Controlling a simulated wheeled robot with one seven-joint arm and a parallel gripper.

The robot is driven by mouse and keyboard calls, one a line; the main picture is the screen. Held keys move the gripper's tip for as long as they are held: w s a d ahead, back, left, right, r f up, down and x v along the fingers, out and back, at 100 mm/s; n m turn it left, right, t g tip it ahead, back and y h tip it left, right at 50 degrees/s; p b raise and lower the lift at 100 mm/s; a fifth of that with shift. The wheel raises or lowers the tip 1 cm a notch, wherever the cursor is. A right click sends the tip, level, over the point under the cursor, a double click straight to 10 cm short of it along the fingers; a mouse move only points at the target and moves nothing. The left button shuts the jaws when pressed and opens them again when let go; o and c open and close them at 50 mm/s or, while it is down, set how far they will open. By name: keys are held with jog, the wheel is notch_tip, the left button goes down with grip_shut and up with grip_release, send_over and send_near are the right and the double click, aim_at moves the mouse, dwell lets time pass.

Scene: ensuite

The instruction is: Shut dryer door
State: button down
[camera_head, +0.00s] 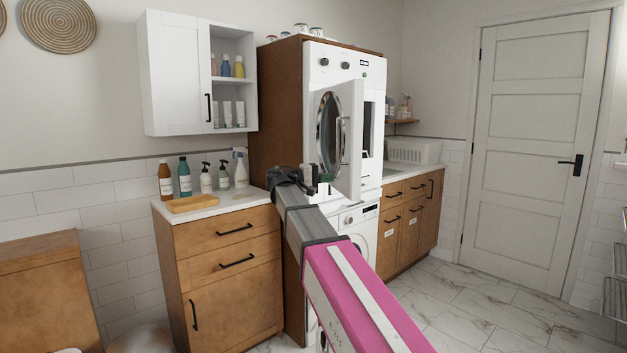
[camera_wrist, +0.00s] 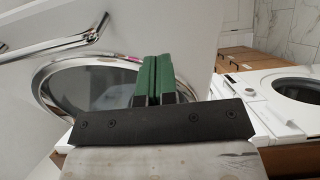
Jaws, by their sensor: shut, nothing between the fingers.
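The white dryer (camera_head: 362,68) stands at the top of the wooden tower cabinet. Its white door (camera_head: 352,165) stands open, swung out from the front, with a chrome handle (camera_head: 341,140) that also shows in the wrist view (camera_wrist: 60,45). A round chrome-rimmed glass (camera_wrist: 88,88) lies behind my fingers in the wrist view; it also shows in the head view (camera_head: 328,128). My gripper (camera_wrist: 153,62) has green fingers closed together with nothing between them. In the head view my gripper (camera_head: 322,188) is at the door's lower edge; I cannot tell whether it touches.
A washing machine (camera_head: 362,235) stands below the dryer, and shows in the wrist view (camera_wrist: 270,90). A wooden drawer cabinet (camera_head: 230,265) with bottles is to the left. A low counter with a white basket (camera_head: 414,151) is to the right. The marble floor (camera_head: 480,300) at right is clear.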

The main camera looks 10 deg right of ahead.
aim_at(343, 176)
jog(key=shift+w+d, duration=0.15)
jog(key=shift+d, duration=0.7)
jog(key=shift+w+d, duration=0.15)
jog(key=shift+d, duration=0.65)
jog(key=shift+d, duration=0.1)
